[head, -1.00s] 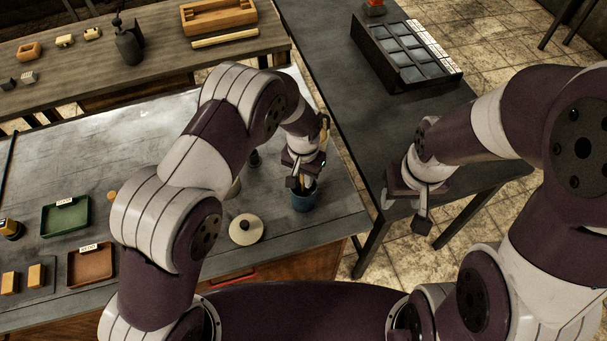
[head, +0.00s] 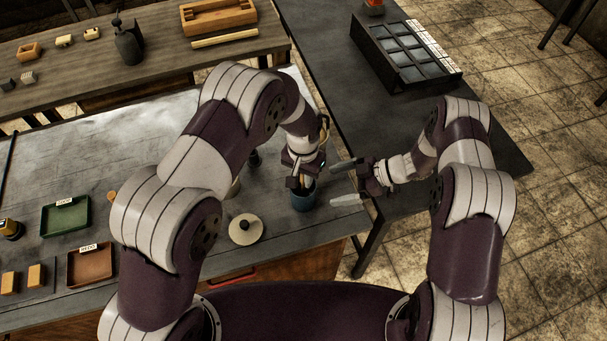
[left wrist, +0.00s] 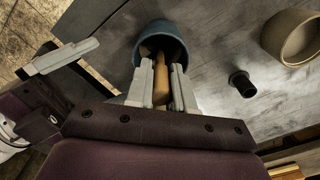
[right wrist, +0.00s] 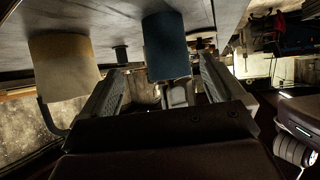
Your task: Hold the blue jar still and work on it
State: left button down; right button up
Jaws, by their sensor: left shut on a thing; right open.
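The blue jar (head: 303,198) stands upright near the table's right edge and shows in both wrist views. My left gripper (head: 301,177) is over its mouth. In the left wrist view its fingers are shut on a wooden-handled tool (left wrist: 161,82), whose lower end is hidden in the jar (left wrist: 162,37). My right gripper (head: 345,183) is open and empty, to the right of the jar, its fingers pointing at it. In the right wrist view the blue jar (right wrist: 166,46) is ahead, between the fingertips but beyond them. A cream lid (head: 246,229) with a dark knob lies left of the jar.
A beige pot (left wrist: 291,36) and a small dark cylinder (left wrist: 242,83) stand near the jar. Green (head: 66,217) and brown (head: 90,264) trays are at the left. A dark side table (head: 350,100) with a compartment box (head: 405,52) stands behind.

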aim_at(307, 195)
jog(key=shift+s+a+f, duration=0.25)
jog(key=shift+s, duration=0.1)
jog(key=x, duration=0.9)
jog(key=shift+s+a+f, duration=0.1)
jog(key=shift+a, duration=0.15)
jog(key=c, duration=0.7)
jog(key=o, duration=0.8)
